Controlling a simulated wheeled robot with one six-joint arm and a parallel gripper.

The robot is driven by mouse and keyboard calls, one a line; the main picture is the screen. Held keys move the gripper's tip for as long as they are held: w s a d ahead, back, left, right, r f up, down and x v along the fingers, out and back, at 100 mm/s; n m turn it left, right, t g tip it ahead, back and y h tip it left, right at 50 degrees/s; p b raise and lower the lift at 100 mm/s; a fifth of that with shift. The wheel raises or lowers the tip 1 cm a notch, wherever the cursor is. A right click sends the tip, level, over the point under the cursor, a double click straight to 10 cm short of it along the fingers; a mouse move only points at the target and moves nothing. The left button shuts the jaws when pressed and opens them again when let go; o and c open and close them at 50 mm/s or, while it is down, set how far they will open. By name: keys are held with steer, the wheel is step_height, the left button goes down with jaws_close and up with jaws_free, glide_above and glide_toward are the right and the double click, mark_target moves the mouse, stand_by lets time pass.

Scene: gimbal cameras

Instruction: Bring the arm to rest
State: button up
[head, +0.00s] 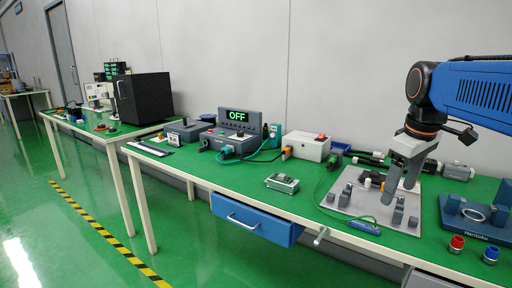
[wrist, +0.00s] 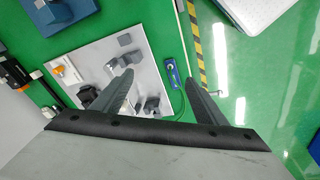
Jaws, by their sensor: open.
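My gripper (head: 402,180) hangs from the blue arm at the right in the head view, fingers pointing down over a light grey plate (head: 345,208) with several grey blocks. In the wrist view my gripper (wrist: 165,98) has its two dark fingers apart with nothing held between them. The plate (wrist: 148,60) lies below and beyond the fingers there, with the left finger in front of part of it. Whether the fingertips touch anything on the plate cannot be told from these views.
A blue stand (head: 470,222) and red and blue caps are right of the plate. A small grey device (head: 283,183), a white box (head: 306,146) and a unit reading OFF (head: 236,116) stand leftward. A blue drawer (head: 256,220) stands out below the table's front edge.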

steer(key=s+a+f+m+t, duration=0.1)
steer(key=s+a+f+m, duration=0.2)
steer(key=s+f, duration=0.5)
steer(key=s+a+f+m+t, duration=0.1)
steer(key=s+a+f+m, duration=0.2)
steer(key=s+f, duration=0.5)
steer(key=shift+f+t, duration=0.3)
steer(key=shift+f, duration=0.65)
stand_by(0.4)
